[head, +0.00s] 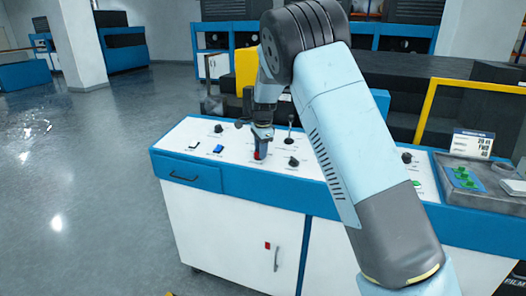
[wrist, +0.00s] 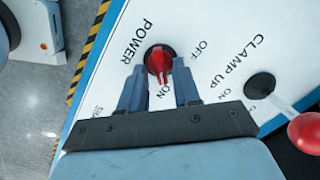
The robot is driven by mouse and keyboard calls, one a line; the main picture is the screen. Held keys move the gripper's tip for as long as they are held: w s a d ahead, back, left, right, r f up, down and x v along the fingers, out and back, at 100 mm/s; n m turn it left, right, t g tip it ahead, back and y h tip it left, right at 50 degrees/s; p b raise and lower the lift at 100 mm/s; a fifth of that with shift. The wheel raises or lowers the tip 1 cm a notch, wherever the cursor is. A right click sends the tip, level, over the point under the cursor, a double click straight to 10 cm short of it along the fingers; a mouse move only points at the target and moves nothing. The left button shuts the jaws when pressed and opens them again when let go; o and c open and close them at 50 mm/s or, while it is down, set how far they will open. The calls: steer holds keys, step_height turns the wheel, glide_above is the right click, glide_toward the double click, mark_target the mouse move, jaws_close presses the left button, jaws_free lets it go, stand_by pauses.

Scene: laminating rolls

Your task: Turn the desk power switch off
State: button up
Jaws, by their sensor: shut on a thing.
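The desk power switch is a red rotary knob (wrist: 158,62) on a black base, beside the printed word POWER in the wrist view. Its ridged handle points towards the ON mark; the OFF mark is on its upper right. In the head view a bit of red (head: 258,154) shows under my gripper (head: 262,143). In the wrist view my gripper (wrist: 160,88) has its two blue-grey fingers on either side of the knob's handle, shut on it. The fingertips are close to the white panel. Part of the knob's lower end is hard to make out between the fingers.
A lever with a red ball (wrist: 305,131) stands close to the right of my gripper, by the CLAMP UP label. The white panel also holds a blue button (head: 217,149) and several black knobs. A tray (head: 490,192) sits at the right. The floor on the left is clear.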

steer(key=shift+s+f, duration=0.2)
steer(key=shift+f, duration=0.1)
jaws_close()
steer(key=n, duration=0.2)
steer(key=shift+a+f+n, duration=0.1)
steer(key=shift+a+n, duration=0.1)
steer(key=shift+n, duration=0.1)
steer(key=n, duration=0.6)
steer(key=shift+g+h, duration=0.4)
steer(key=n, duration=0.4)
steer(key=shift+w+a+n+h, duration=0.1)
steer(key=shift+a+n+h, duration=0.05)
steer(key=shift+n+h, duration=0.15)
steer(key=shift+a+n, duration=0.15)
steer(key=shift+n, duration=0.95)
steer(key=shift+a+n, duration=0.1)
steer(key=shift+n, duration=1)
steer(key=shift+r, duration=0.2)
steer(key=shift+a, duration=0.1)
steer(key=o, duration=0.7)
jaws_free()
steer(key=shift+c, duration=0.2)
steer(key=shift+w, duration=0.1)
